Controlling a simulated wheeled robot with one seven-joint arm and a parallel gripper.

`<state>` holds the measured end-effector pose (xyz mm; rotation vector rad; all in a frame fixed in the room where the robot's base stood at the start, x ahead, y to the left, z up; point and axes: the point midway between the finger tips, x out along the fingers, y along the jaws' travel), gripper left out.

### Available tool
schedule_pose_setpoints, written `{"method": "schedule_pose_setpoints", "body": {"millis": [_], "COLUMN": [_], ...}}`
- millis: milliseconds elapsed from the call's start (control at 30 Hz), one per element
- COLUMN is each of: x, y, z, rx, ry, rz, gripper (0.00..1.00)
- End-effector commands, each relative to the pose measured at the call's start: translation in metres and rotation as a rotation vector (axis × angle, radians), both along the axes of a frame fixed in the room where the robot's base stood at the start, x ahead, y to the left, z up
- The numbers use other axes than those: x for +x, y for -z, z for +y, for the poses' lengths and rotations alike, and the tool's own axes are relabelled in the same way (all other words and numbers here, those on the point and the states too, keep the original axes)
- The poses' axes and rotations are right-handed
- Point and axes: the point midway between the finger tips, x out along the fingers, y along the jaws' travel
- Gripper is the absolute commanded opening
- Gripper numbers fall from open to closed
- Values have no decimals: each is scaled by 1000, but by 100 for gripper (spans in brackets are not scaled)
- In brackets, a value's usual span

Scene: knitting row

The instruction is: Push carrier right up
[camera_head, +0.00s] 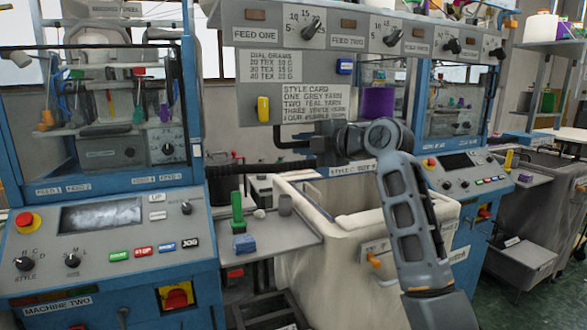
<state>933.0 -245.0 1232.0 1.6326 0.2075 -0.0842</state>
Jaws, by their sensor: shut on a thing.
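My arm rises from the lower right, and its dark end, my gripper (324,145), is in front of the gap between the two machines, below the style card. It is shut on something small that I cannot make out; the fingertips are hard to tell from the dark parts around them. In the left machine's window, small coloured parts hang at a rail: an orange one (46,119), a green one (138,113) and a purple one (164,110). They look like yarn carriers. I cannot tell which is the right carrier. My gripper is well right of them.
Machine two's control panel (110,232) fills the lower left. A grey shelf (285,238) holds a green spool (237,212) and a blue block (244,243). A cream bin (320,262) stands behind my arm.

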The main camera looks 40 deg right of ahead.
Motion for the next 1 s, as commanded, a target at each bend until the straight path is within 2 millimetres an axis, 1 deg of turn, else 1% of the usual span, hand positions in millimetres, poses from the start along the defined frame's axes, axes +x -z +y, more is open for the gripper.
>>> {"method": "schedule_pose_setpoints", "body": {"millis": [33, 133, 300, 600, 967, 1000], "x": [0, 0, 1, 1, 1, 1], "y": [-16, -29, -46, -56, -60, -60], "z": [-2, -5, -7, -7, -7, -7], "rx": [-5, -4, -3, -2, -4, -4], "ry": [0, 0, -1, -2, -2, -2], "rz": [-10, -10, -9, -6, -12, -12], "gripper": [0, 0, 0, 0, 0, 24]}}
